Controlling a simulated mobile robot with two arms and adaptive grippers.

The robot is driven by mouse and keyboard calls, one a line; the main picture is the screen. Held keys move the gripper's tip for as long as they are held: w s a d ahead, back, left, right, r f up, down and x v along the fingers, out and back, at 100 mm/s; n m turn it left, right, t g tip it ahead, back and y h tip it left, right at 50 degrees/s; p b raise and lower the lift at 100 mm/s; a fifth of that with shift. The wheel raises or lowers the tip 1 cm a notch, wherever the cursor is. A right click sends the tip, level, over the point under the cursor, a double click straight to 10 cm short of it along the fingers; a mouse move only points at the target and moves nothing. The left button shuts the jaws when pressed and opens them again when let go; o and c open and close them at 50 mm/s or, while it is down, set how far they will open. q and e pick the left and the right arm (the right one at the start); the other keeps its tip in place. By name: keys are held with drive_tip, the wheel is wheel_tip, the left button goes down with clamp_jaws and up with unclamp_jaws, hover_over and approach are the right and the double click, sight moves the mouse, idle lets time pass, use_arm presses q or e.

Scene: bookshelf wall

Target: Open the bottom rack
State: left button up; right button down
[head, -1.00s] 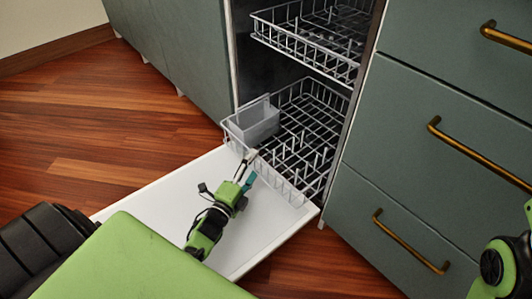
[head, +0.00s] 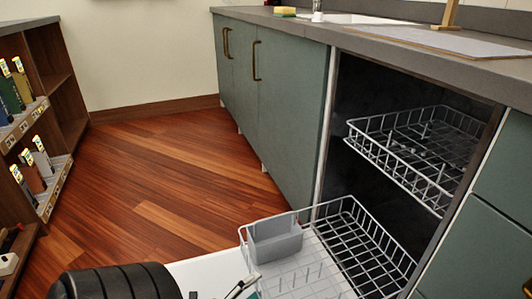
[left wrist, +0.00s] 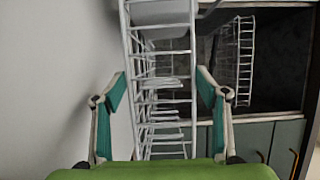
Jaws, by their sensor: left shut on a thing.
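The bottom rack (head: 345,243) is a white wire basket. In the head view it stands partly out of the dishwasher opening, over the lowered white door (head: 205,273). A grey cutlery basket (head: 275,243) sits at its outer left corner. My left gripper (head: 243,287) shows only in part at the bottom edge of the head view, by the rack's front. In the left wrist view my left gripper (left wrist: 163,95) has its teal-padded fingers on either side of the rack's white wires (left wrist: 163,115) and is shut on the rack. My right gripper is out of view.
The upper rack (head: 415,150) sits higher in the opening. Green cabinets (head: 280,100) stand on both sides under a grey counter (head: 380,45). A bookshelf (head: 40,130) stands at the left. The wooden floor (head: 170,180) between is clear.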

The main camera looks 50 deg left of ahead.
use_arm(q)
drive_tip(key=shift+s+a+r, duration=0.2)
drive_tip(key=shift+a+r, duration=0.15)
drive_tip(key=shift+r, duration=0.15)
drive_tip(key=o, duration=1.4)
drive_tip(key=shift+o, duration=0.2)
drive_tip(key=shift+s+d+f, duration=0.1)
drive_tip(key=shift+s+f, duration=0.05)
drive_tip(key=shift+f, duration=0.05)
drive_tip(key=shift+s, duration=0.1)
drive_tip(key=shift+s+f, duration=0.1)
drive_tip(key=shift+s, duration=0.2)
drive_tip(key=s, duration=1.1)
drive_tip(key=shift+s+d, duration=0.1)
drive_tip(key=shift+d, duration=0.25)
